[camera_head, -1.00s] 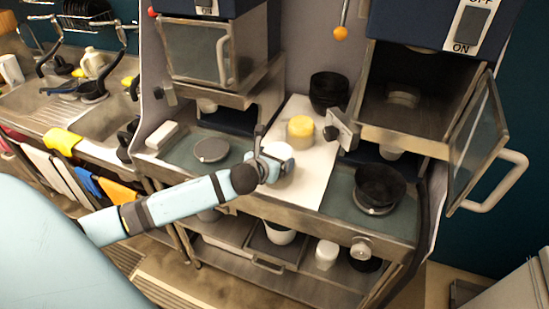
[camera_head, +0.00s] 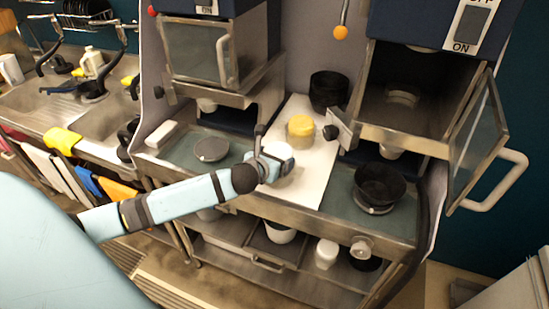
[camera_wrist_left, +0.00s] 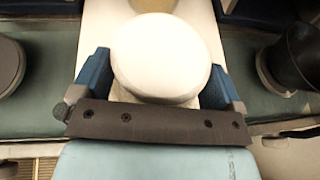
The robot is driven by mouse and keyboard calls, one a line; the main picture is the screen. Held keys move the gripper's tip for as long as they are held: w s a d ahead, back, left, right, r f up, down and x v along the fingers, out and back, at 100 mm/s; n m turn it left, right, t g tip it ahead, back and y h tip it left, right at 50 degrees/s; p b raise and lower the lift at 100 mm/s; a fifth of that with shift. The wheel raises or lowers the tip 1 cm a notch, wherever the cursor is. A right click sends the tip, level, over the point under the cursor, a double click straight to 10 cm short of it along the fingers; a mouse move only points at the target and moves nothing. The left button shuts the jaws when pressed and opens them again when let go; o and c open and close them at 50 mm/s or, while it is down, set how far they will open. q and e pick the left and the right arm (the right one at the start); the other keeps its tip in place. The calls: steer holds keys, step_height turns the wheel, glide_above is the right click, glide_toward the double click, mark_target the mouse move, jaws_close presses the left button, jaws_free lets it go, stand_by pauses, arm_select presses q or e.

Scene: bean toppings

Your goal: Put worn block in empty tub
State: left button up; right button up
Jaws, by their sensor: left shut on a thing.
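My left gripper (camera_head: 262,163) is shut on a white round-topped container (camera_head: 278,156) at the front of the white counter strip. In the left wrist view the container (camera_wrist_left: 160,55) sits between the blue fingers; its lower part is hidden. A yellow-topped tub (camera_head: 300,130) stands just behind it. A white rectangular block (camera_head: 161,135) lies at the left end of the counter; I cannot tell whether it is worn. I cannot tell which tub is the empty one. My right gripper is not in view.
A grey disc (camera_head: 211,149) lies left of my gripper. A black bowl (camera_head: 381,182) sits on the right counter, and black stacked bowls (camera_head: 328,90) stand behind. An open glass door (camera_head: 475,145) juts out at right. A low shelf (camera_head: 225,245) holds white containers.

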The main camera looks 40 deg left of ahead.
arm_select(q)
steer(key=shift+f, duration=0.3)
steer(key=shift+f, duration=0.3)
stand_by(0.4)
steer(key=o, duration=0.7)
steer(key=shift+o, duration=0.3)
steer(key=shift+s, duration=0.1)
steer(key=b+v, duration=0.2)
steer(key=v, duration=1.1)
steer(key=shift+s+b, duration=0.3)
steer(key=shift+s, duration=0.05)
steer(key=shift+d, duration=0.1)
